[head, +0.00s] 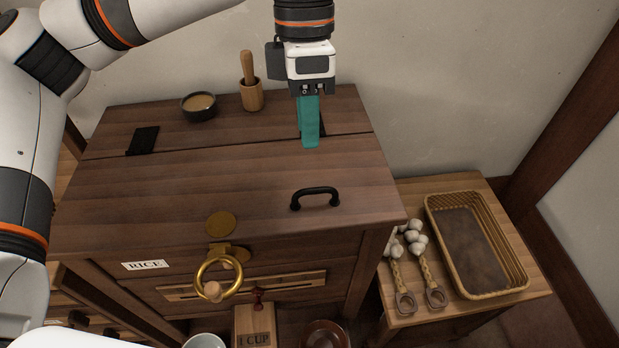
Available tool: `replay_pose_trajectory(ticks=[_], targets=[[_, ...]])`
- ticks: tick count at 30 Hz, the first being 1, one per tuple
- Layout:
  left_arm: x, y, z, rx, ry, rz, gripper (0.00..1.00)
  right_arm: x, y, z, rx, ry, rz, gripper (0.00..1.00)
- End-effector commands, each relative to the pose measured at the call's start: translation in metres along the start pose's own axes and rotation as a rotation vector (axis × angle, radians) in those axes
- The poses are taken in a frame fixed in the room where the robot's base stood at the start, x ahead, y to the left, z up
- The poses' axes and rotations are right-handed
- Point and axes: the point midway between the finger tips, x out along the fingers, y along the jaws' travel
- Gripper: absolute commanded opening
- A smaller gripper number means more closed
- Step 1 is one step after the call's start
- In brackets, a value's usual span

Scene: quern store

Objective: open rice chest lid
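The wooden rice chest (150,238) stands in front of me, with a paper RICE label (146,265) on its front. Its lid (190,185) lies flat and shut, with a black handle (315,197) near the front right. A round brass plate (220,223) sits at the lid's front edge; below it hangs a brass ring (203,270) with a wooden peg (213,291) at it. My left gripper (310,142) points down at the back right of the lid, its teal fingers overlapping in view, with no gap visible and nothing seen held. My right gripper is not in view.
A bowl (199,107) and a wooden mortar with pestle (251,95) stand on the fixed back strip, behind the lid. A black hinge (143,140) spans the seam. Right, a side table (406,315) bears garlic (408,238) and a wicker tray (521,283). The lid top is clear.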

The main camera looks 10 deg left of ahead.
Motion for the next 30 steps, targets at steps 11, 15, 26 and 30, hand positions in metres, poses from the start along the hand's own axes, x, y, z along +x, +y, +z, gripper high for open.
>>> replay_pose_trajectory(ticks=[11,15,26,30], targets=[[0.072,0.000,0.001,0.000,-0.003,0.002,0.32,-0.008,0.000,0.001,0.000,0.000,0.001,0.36],[0.087,0.000,0.001,-0.001,-0.001,0.001,0.32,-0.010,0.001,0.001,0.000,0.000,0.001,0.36],[0.094,0.000,0.001,-0.001,-0.001,0.000,0.32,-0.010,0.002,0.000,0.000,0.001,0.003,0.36],[0.094,0.000,0.001,-0.001,-0.001,0.000,0.14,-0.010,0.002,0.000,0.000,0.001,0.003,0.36]])
